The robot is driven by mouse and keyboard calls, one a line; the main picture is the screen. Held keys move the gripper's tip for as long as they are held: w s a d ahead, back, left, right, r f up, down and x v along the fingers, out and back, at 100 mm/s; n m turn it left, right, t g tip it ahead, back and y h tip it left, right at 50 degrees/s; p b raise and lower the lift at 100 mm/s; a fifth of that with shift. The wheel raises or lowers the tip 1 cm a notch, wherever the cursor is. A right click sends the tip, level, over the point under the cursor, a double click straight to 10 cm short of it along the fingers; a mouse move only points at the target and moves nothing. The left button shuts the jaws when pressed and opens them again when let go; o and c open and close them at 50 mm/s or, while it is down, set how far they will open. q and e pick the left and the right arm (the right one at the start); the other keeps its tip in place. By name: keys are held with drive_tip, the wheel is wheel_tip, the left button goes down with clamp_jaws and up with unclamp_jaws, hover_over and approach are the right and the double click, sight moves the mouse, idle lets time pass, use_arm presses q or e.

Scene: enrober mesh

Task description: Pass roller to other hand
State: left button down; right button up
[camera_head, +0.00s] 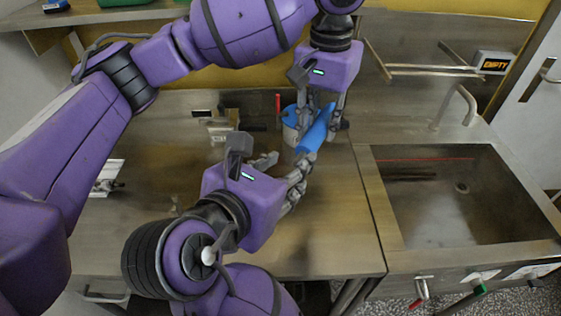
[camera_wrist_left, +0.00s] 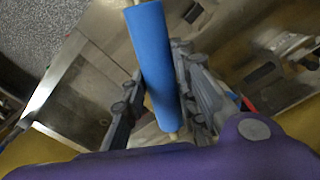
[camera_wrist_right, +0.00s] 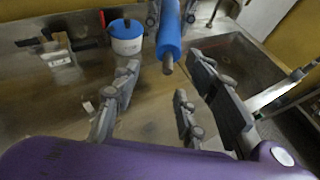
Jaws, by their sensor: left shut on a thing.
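The roller (camera_head: 314,136) is a blue cylinder with a short pale handle at its end. My left gripper (camera_head: 320,108) is shut on the roller near its upper end and holds it tilted above the worktop. The roller also shows between the left fingers in the left wrist view (camera_wrist_left: 152,60). My right gripper (camera_head: 284,172) is open below the roller's lower end. In the right wrist view the roller (camera_wrist_right: 168,35) points down toward the gap between the open right fingers (camera_wrist_right: 162,80). I cannot tell whether a right finger touches it.
A white pot with a blue lid (camera_wrist_right: 126,38) stands on the steel worktop (camera_head: 335,235) behind the roller. A metal block-like fixture (camera_wrist_right: 58,52) is left of it. A sunken steel basin (camera_head: 440,215) lies to the right. An "EMPTY" sign (camera_head: 493,63) is at the back right.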

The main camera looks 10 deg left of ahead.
sight(299, 150)
drive_tip(key=shift+n, duration=0.5)
drive_tip(key=w, duration=0.2)
drive_tip(key=w+d, duration=0.1)
drive_tip(key=w+f, duration=0.1)
drive_tip(key=w, duration=0.1)
drive_tip(key=shift+w+d, duration=0.3)
drive_tip(key=shift+w, duration=0.05)
use_arm(q)
drive_tip(key=shift+d, duration=0.15)
use_arm(e)
drive_tip(key=shift+a, duration=0.1)
clamp_jaws()
use_arm(q)
drive_tip(key=c, duration=1.5)
unclamp_jaws()
drive_tip(key=shift+s+d, duration=0.1)
use_arm(e)
drive_tip(key=shift+a+r+t, duration=0.1)
drive_tip(key=shift+t, duration=0.2)
use_arm(q)
drive_tip(key=shift+o, duration=1)
drive_tip(key=shift+a, duration=0.2)
